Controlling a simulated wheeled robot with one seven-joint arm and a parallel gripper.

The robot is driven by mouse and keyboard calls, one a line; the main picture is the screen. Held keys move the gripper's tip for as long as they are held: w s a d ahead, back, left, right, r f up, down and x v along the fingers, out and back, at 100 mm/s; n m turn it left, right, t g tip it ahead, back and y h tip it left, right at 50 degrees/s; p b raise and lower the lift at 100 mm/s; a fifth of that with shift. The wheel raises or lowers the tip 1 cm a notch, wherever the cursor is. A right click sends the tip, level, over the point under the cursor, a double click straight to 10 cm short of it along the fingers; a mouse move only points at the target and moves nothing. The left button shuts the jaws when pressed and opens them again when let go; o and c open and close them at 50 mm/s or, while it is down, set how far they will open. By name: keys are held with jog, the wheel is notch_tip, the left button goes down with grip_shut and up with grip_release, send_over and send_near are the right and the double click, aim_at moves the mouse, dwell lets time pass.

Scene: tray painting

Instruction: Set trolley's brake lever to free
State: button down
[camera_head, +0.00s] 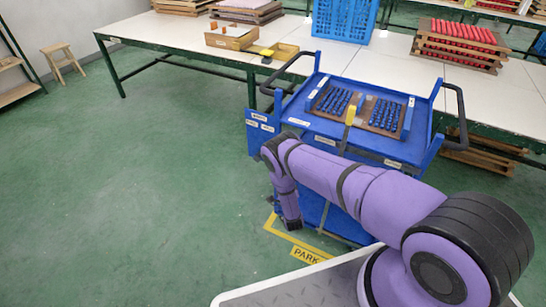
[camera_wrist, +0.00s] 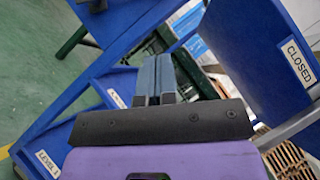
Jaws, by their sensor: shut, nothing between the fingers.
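The blue trolley (camera_head: 292,122) stands at the front of the long table in the head view, with a tray on top. My gripper (camera_head: 292,222) hangs low beside the trolley's near left side. In the wrist view my gripper (camera_wrist: 153,78) is shut and empty, among the trolley's blue panels. A panel (camera_wrist: 270,45) there bears the label "CLOSED" (camera_wrist: 297,62), and a lower label (camera_wrist: 47,163) reads "LEVEL 1".
The trolley's top tray (camera_head: 382,125) holds rows of small blue pieces. The long white table (camera_head: 180,35) carries a blue crate (camera_head: 345,18) and a rack of red pieces (camera_head: 460,40). A yellow floor marking (camera_head: 283,236) lies below my gripper.

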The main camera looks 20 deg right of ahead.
jog(key=shift+w+d+f, duration=0.1)
jog(key=shift+w, duration=0.1)
jog(key=a+r+x, duration=0.1)
jog(key=a+x, duration=0.1)
jog(key=x, duration=1)
jog(key=shift+a+r, duration=0.2)
jog(key=shift+a, duration=0.15)
jog(key=shift+w+a+r, duration=0.1)
jog(key=shift+w, duration=0.05)
